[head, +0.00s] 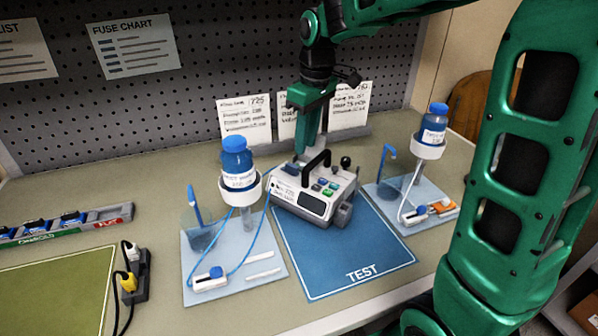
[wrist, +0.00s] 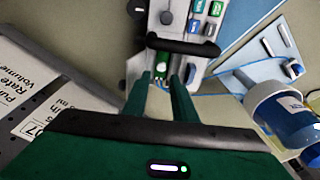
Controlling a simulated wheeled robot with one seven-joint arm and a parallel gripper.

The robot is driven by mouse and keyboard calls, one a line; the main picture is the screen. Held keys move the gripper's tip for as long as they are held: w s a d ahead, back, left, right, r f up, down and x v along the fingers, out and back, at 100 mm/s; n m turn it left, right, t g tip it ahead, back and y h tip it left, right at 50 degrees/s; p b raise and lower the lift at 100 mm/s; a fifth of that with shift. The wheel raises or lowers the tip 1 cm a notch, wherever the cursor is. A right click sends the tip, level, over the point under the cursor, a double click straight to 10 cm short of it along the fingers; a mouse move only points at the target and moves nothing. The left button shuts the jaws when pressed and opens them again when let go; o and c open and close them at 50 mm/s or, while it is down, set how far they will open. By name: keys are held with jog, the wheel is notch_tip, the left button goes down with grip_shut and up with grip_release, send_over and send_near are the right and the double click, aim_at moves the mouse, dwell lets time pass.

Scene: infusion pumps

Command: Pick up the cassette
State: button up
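The grey-white pump (head: 313,195) stands on the blue TEST mat, with a black handle and coloured buttons. My gripper (head: 303,150) points down just behind the pump; the pump partly hides its fingertips in the head view. In the wrist view, my two green fingers (wrist: 161,78) are apart with a pale gap between them. Their tips are beside the pump's back end, by a small green-and-white part (wrist: 161,70); I cannot tell whether they touch it. A small white cassette-like piece with a blue knob (head: 210,278) lies on the left tray, and a similar one (head: 415,215) on the right tray.
Bottle stands with blue-capped bottles (head: 237,160) (head: 433,130) and tubing flank the pump on the left and right. Note cards (head: 244,118) stand behind my gripper, before the pegboard. A fuse rack (head: 65,228) and a plug strip (head: 135,275) are at left.

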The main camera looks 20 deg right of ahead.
aim_at(302, 164)
jog(key=shift+w+a+f, duration=0.15)
jog(key=shift+f, duration=1.4)
jog(key=shift+w+a+f, duration=0.1)
jog(key=shift+a+f, duration=0.05)
jog(key=shift+f, duration=1.4)
grip_shut()
